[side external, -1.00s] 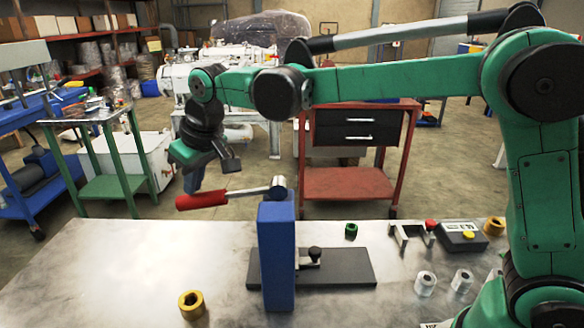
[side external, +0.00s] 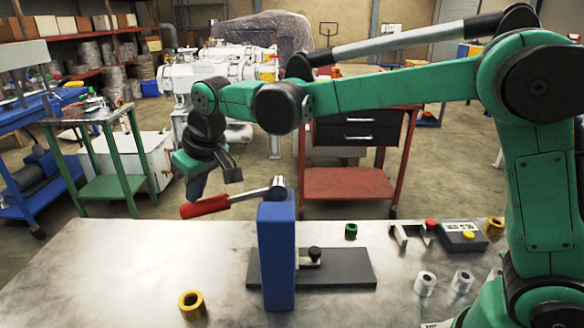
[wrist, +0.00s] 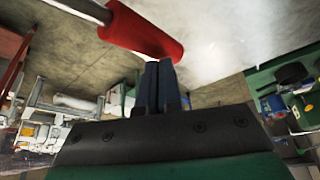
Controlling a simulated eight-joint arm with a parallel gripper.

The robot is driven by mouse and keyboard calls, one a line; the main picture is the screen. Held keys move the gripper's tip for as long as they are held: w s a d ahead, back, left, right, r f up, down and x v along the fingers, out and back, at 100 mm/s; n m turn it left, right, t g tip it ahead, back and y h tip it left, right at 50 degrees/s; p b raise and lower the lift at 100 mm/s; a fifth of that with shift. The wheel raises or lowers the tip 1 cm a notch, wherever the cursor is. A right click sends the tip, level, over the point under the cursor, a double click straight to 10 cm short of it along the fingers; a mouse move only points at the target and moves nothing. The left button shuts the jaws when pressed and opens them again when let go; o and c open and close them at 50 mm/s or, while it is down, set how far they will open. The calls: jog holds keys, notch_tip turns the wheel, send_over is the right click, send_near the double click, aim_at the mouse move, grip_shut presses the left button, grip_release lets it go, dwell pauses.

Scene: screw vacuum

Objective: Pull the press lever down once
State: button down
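The press lever has a red handle (side external: 205,207) on a metal rod, pivoted at the top of a blue press post (side external: 277,250). The handle points left and tilts slightly down. My gripper (side external: 195,190) hangs at the handle, its dark blue fingers pointing down. The handle hides the fingertips in the side view, so contact is not clear there. In the wrist view the fingers (wrist: 159,72) are together with nothing between them, and the red handle (wrist: 145,30) lies just beyond their tips.
The press has a dark base plate (side external: 340,268) with a small black knob (side external: 314,254). A yellow ring (side external: 192,304) stands at the table's front. A green ring (side external: 351,231), a control box (side external: 462,236) and metal cylinders (side external: 425,284) stand to the right. The table's left is clear.

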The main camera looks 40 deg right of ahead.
jog(key=shift+f, duration=0.25)
notch_tip(320, 180, up, 11)
dwell(1.1)
jog(key=shift+d, duration=0.1)
dwell(0.6)
jog(key=shift+m+t, duration=0.7)
jog(key=shift+m, duration=0.1)
jog(key=s+d+f, duration=0.1)
jog(key=s+d, duration=0.1)
jog(key=s+d+f, duration=0.1)
jog(key=s+d, duration=0.2)
jog(key=s+d+f, duration=0.1)
jog(key=s+d, duration=0.1)
jog(key=s, duration=0.1)
jog(key=shift+d+f, duration=0.1)
jog(key=shift+d, duration=0.3)
jog(key=s+d+f+m+t+h, duration=0.1)
jog(key=s+d+f, duration=0.3)
jog(key=s+f, duration=0.4)
jog(key=shift+s+d+f, duration=0.35)
jog(key=shift+f, duration=0.1)
